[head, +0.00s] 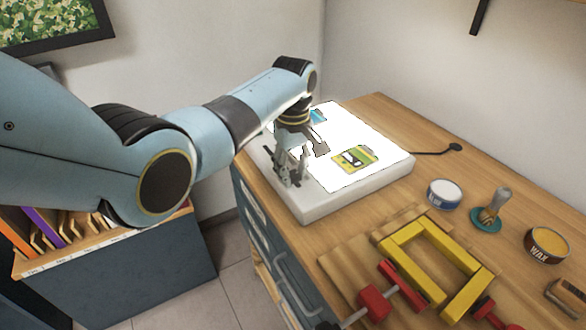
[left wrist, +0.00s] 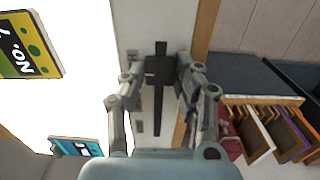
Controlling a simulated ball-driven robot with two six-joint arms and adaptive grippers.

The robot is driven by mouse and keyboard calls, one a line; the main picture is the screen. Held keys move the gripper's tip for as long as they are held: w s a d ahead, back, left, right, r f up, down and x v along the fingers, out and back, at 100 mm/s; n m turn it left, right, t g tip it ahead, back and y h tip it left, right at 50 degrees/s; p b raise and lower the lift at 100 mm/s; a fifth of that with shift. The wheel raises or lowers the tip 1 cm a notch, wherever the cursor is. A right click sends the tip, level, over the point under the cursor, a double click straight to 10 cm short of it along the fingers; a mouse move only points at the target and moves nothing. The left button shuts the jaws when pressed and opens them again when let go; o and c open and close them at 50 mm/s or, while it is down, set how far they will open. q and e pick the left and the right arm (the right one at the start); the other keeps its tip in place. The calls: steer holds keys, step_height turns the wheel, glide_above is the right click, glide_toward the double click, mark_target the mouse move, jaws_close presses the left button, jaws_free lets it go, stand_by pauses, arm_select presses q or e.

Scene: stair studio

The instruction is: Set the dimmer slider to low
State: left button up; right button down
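The lit white light box (head: 345,200) sits on the wooden bench top, with its slider strip along the left edge. In the left wrist view, the dark slider knob (left wrist: 159,68) stands on a narrow dark slot (left wrist: 157,115) in the box's pale rim (left wrist: 130,25), in the slot's upper part. My left gripper (head: 290,170) is down at that rim; in its wrist view its fingers (left wrist: 159,78) stand on both sides of the knob and appear closed against it. Fingers hide part of the strip in the head view. My right gripper is not in view.
Yellow (head: 354,158) and blue (head: 318,116) cards lie on the glowing panel. A yellow frame with red clamps (head: 430,265), a blue-labelled tin (head: 444,193), a brush (head: 490,212) and a wax tin (head: 547,245) stand to the right. A file box (head: 120,270) is at lower left.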

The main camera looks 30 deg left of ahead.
mark_target(269, 151)
arm_select(q)
jaws_close()
steer(key=shift+w+a, duration=0.1)
steer(key=shift+a, duration=0.05)
steer(key=w+a+b, duration=0.2)
steer(key=a, duration=0.1)
steer(key=w+a+b, duration=0.1)
steer(key=a+b, duration=0.2)
steer(key=w+a+b, duration=0.2)
steer(key=a, duration=0.1)
steer(key=shift+w+a+f, duration=0.25)
steer(key=shift+w+f, duration=0.05)
steer(key=shift+w+a+r+b, duration=0.2)
steer(key=shift+a+b, duration=0.2)
steer(key=shift+b, duration=0.2)
steer(key=shift+r, duration=0.2)
